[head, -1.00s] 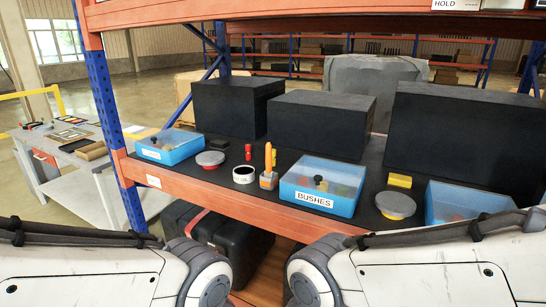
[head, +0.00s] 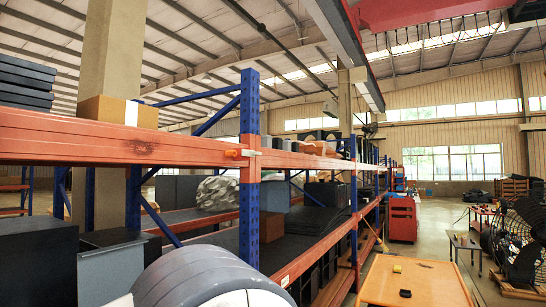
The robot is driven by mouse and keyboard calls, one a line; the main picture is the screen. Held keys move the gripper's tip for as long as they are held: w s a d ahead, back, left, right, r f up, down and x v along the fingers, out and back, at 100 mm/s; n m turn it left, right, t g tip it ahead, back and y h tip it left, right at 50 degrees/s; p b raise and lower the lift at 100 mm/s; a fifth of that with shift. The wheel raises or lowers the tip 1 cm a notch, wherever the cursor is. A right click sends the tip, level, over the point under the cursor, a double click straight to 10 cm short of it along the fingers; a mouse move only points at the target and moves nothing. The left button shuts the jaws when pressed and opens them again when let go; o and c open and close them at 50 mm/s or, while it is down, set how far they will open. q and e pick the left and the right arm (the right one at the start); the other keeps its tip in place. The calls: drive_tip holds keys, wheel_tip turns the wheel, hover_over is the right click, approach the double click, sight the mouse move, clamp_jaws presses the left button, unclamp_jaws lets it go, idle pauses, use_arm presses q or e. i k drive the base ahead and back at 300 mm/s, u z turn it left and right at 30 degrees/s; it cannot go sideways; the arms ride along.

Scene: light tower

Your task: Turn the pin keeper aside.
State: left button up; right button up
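A small orange knob (head: 232,153) and a pale metal piece (head: 250,153) sit at the joint where the orange shelf beam (head: 110,139) meets the blue upright (head: 249,170). They may be the pin and its keeper; they are too small to tell how the keeper is turned. Neither of my grippers is in view.
A cardboard box (head: 118,110) stands on the upper shelf at left. Dark boxes (head: 38,262) fill the lower left. A orange-topped table (head: 420,284) stands at lower right, with a large black fan (head: 522,243) beyond.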

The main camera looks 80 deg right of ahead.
sight(247, 152)
drive_tip(key=z, duration=2.3)
drive_tip(key=k, duration=0.6)
drive_tip(key=u, duration=0.25)
drive_tip(key=i, duration=1.5)
drive_tip(key=z, duration=0.5)
